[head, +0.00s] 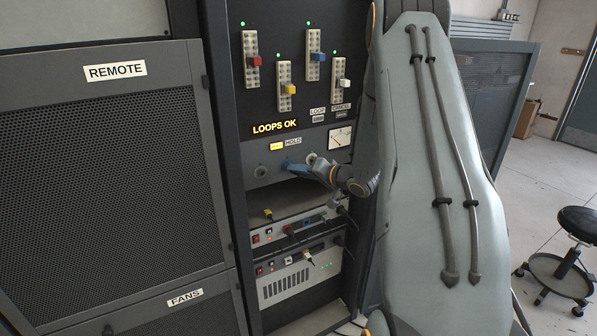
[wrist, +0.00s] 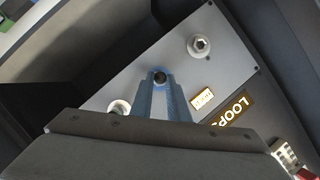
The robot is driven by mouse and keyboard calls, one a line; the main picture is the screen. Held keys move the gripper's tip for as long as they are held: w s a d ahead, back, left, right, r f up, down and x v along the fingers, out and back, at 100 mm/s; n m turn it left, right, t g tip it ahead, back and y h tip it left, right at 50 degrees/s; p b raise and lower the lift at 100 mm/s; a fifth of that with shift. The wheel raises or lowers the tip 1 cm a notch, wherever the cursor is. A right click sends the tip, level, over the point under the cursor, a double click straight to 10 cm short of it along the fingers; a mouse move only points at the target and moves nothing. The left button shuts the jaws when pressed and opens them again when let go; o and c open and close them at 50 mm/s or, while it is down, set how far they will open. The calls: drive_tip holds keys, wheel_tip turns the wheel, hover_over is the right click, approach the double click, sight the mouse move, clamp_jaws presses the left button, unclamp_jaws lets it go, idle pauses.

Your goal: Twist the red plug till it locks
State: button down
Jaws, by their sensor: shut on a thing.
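My gripper (head: 285,163) is at the grey panel below the HOLD label, its blue fingers close to the panel face. In the wrist view my gripper (wrist: 160,80) is shut on a small dark round piece (wrist: 160,77), between two pale round fittings (wrist: 201,46) (wrist: 119,107). No red shows on the held piece; the fingers hide most of it, and I cannot tell how it is turned. A red block (head: 254,61) sits on the leftmost upper strip, away from my gripper. A bit of red (wrist: 306,174) shows at the wrist view's lower right corner.
Above the panel, a LOOPS OK sign (head: 275,127) is lit and a meter (head: 340,138) is at right. Yellow (head: 290,89), blue (head: 318,57) and white (head: 344,83) blocks sit on strips. Rack units (head: 290,233) stand below. A mesh cabinet (head: 95,180) borders the left.

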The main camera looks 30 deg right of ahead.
drive_tip(key=m+y, duration=0.1)
drive_tip(key=m, duration=0.1)
drive_tip(key=m+t+y+p, duration=0.1)
drive_tip(key=shift+d+f+m, duration=0.15)
drive_tip(key=shift+f+m, duration=0.05)
drive_tip(key=shift+m, duration=0.2)
drive_tip(key=m, duration=0.1)
drive_tip(key=m+t, duration=0.1)
drive_tip(key=m+y, duration=0.1)
drive_tip(key=m, duration=0.1)
drive_tip(key=shift+f+t, duration=0.3)
drive_tip(key=c, duration=1.6)
unclamp_jaws()
